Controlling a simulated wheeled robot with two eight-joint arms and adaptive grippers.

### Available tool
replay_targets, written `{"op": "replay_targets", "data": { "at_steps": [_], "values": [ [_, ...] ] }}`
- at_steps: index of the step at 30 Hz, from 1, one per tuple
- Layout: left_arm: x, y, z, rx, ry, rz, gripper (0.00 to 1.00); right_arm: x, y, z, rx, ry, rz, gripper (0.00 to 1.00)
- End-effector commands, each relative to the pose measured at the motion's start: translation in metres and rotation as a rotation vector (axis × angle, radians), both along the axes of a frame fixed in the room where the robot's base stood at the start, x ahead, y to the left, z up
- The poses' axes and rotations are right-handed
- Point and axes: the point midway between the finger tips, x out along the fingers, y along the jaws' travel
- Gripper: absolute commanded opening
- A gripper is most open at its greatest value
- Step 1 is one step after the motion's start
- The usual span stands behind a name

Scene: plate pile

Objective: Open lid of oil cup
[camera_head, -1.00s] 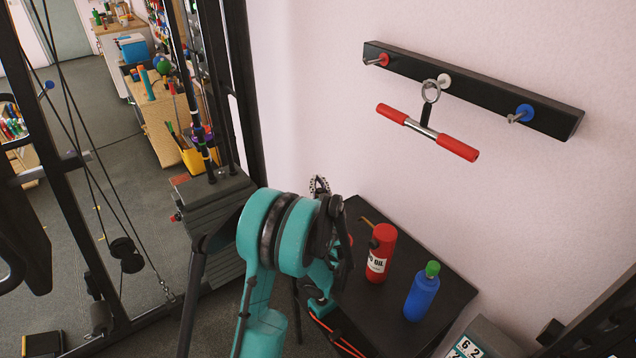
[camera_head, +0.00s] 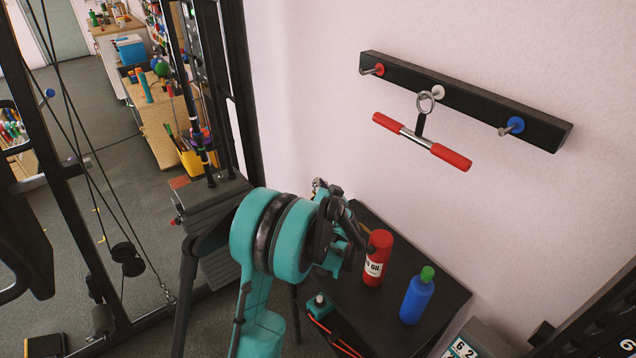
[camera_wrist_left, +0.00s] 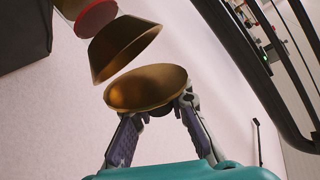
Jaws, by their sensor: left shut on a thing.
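A red can marked OIL (camera_head: 379,258) stands upright on the black table, left of a blue bottle. My left gripper (camera_head: 345,238) is beside its upper left side, with its fingers mostly hidden by my arm. In the left wrist view, my left gripper (camera_wrist_left: 160,112) is shut on a round brass-coloured lid (camera_wrist_left: 146,86). A tapered brass-coloured cup (camera_wrist_left: 122,46) is close to the lid, with a visible gap between them. A red part (camera_wrist_left: 97,18) shows behind the cup. My right gripper is not in view.
The blue bottle (camera_head: 417,296) with a green cap stands right of the can on the black table (camera_head: 445,308). A wall rail (camera_head: 465,100) with a red-handled bar (camera_head: 423,139) hangs above. Gym machine posts and cables stand at left.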

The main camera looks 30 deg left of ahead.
Motion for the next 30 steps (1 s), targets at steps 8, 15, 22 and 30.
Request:
{"op": "replay_targets", "data": {
  "at_steps": [8,15,22,30],
  "values": [
    [0.009,-0.004,0.002,0.101,0.243,-0.002,0.00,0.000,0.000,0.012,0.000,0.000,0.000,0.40],
    [0.017,-0.007,0.000,0.189,0.454,-0.003,0.00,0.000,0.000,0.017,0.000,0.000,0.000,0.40],
    [0.023,-0.010,-0.003,0.274,0.656,-0.003,0.00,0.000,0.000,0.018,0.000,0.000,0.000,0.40],
    [0.029,-0.012,-0.009,0.370,0.890,-0.002,0.00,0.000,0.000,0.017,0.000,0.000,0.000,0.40]
  ]
}}
